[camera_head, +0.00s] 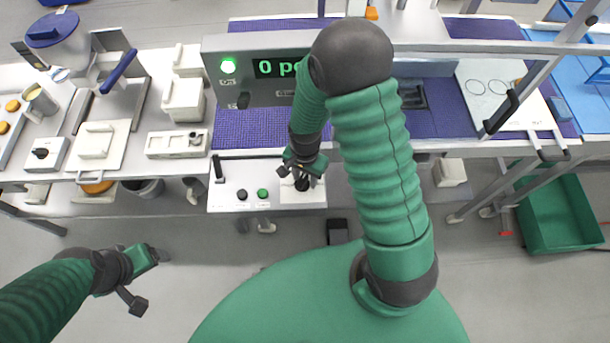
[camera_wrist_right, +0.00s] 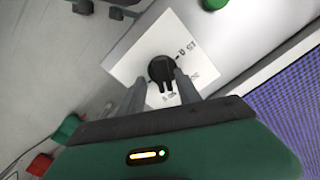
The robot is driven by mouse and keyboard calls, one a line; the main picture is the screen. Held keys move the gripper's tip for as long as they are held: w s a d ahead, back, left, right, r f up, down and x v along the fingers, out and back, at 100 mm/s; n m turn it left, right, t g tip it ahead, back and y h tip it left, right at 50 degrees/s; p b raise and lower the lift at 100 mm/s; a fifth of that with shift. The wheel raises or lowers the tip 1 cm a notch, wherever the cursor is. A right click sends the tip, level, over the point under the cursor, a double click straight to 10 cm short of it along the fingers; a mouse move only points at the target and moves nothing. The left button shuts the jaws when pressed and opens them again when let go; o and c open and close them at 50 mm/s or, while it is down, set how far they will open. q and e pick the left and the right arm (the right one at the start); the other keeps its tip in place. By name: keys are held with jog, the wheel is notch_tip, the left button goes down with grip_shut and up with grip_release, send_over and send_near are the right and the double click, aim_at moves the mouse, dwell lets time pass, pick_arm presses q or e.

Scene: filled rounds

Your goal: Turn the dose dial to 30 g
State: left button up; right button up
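The dose dial is a black round knob on a white label plate (camera_wrist_right: 140,52). In the right wrist view the knob (camera_wrist_right: 161,68) lies at the tips of my right gripper (camera_wrist_right: 158,78), whose fingers are apart on either side of it. I cannot tell whether they touch it. Small marks stand around the knob, too small and tilted to read surely. In the head view my right gripper (camera_head: 303,174) is over the plate (camera_head: 315,196) and partly covers the dial. My left gripper (camera_head: 139,280) is open and empty at the lower left, away from the bench.
A display (camera_head: 280,68) with a green light reads "0 p", the rest hidden by my right arm. A black button (camera_head: 242,195) and a green button (camera_head: 262,194) sit left of the dial. A purple mat (camera_head: 250,128) lies behind. A green bin (camera_head: 560,215) stands at right.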

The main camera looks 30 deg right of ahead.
jog(key=shift+w+a, duration=0.15)
jog(key=shift+a, duration=0.4)
jog(key=c, duration=0.6)
jog(key=shift+a+r, duration=0.15)
jog(key=shift+a, duration=0.05)
grip_shut()
jog(key=shift+d, duration=0.25)
pick_arm(q)
jog(key=shift+a, duration=0.55)
jog(key=shift+a, duration=0.15)
pick_arm(e)
jog(key=shift+a+n, duration=0.1)
jog(key=shift+n, duration=0.3)
jog(key=n, duration=0.2)
jog(key=n+p, duration=0.1)
jog(key=n, duration=0.1)
jog(key=shift+w+r+n, duration=0.15)
jog(key=shift+n, duration=0.15)
pick_arm(q)
jog(key=shift+w+p+v, duration=0.25)
jog(key=shift+p+v, duration=0.4)
jog(key=shift+v, duration=0.35)
pick_arm(e)
jog(key=n, duration=0.6)
pick_arm(q)
jog(key=shift+r, duration=0.1)
pick_arm(e)
jog(key=shift+n, duration=0.4)
